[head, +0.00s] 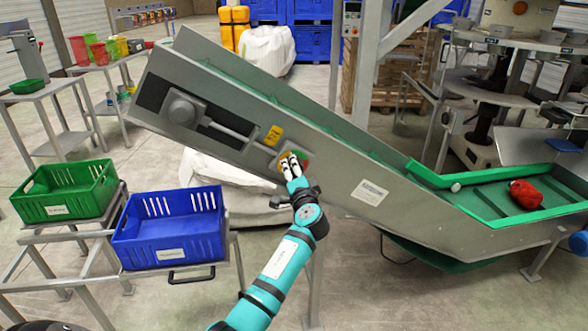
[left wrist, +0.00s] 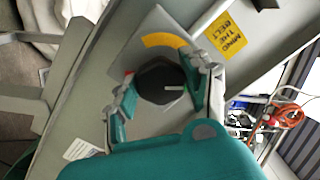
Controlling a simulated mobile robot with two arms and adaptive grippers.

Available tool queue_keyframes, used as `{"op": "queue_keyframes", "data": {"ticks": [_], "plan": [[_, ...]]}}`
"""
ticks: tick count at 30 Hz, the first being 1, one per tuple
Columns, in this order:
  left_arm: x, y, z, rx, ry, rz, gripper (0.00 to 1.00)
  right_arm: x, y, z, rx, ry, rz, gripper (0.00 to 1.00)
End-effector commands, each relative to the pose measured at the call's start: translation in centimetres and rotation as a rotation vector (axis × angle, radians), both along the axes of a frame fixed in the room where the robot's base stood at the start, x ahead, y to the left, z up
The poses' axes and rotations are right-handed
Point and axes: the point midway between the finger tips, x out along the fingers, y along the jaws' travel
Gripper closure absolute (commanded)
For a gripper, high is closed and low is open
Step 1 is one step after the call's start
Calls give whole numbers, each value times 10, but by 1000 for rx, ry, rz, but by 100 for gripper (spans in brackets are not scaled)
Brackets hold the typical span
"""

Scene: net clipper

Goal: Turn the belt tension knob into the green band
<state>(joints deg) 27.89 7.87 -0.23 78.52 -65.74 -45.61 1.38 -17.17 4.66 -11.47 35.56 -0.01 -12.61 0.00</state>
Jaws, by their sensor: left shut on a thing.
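The black belt tension knob (left wrist: 158,82) sits on a grey plate on the conveyor's side, with a white pointer line that points right in the left wrist view. A yellow band (left wrist: 165,40) curves above it. The green band cannot be told clearly from my teal fingers, which cover parts of the dial. My left gripper (left wrist: 160,76) is shut on the knob, one finger on each side. In the head view my left gripper (head: 291,160) reaches the dial on the conveyor's side and hides the knob. My right gripper is not in view.
The inclined conveyor (head: 340,165) carries a red item (head: 525,195) at its low end. A yellow belt warning label (left wrist: 231,33) is near the dial. A green crate (head: 65,192) and a blue crate (head: 168,230) stand on a frame at left.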

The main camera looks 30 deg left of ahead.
Motion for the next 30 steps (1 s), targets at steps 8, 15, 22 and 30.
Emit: {"op": "queue_keyframes", "data": {"ticks": [8,15,22,30], "plan": [[0,0,6,193,183,-1,85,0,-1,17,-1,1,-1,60],[1,0,6,343,330,-1,85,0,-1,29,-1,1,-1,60],[1,0,6,451,438,-2,85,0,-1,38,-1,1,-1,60],[1,0,5,521,507,0,85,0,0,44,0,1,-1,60]]}}
